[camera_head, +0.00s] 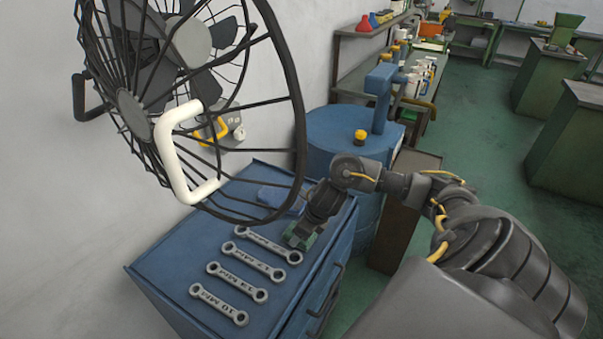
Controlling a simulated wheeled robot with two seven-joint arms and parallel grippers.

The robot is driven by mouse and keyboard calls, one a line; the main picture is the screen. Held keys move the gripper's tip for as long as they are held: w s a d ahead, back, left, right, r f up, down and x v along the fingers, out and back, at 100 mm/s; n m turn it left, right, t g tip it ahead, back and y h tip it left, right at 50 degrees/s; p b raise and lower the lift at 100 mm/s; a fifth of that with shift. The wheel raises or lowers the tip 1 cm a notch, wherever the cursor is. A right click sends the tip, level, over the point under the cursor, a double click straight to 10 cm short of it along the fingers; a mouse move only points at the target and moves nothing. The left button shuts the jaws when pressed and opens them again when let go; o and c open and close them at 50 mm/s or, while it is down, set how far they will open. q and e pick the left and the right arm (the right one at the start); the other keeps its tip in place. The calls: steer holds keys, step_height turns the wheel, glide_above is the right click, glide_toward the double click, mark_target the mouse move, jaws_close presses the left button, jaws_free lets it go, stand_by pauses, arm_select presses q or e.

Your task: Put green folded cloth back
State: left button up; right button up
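A small dark-green piece (302,238), which looks like the green folded cloth, is at the right edge of the blue cabinet top (160,262), beside the wrenches. My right gripper (308,229) points down right over it, at the end of the arm that comes in from the right. The fingers and the green piece overlap, so I cannot tell whether they are closed on it or whether it rests on the cabinet. My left gripper is not in view.
Several wrenches (231,282) lie in a row on the cabinet top. A large black fan (130,103) with a white handle (168,150) hangs over its left part. A blue drum (340,130) stands behind. Green floor (480,130) is open at the right.

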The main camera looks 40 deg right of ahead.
steer(key=o, duration=0.9)
steer(key=shift+p+v, duration=0.4)
steer(key=shift+v, duration=5.6)
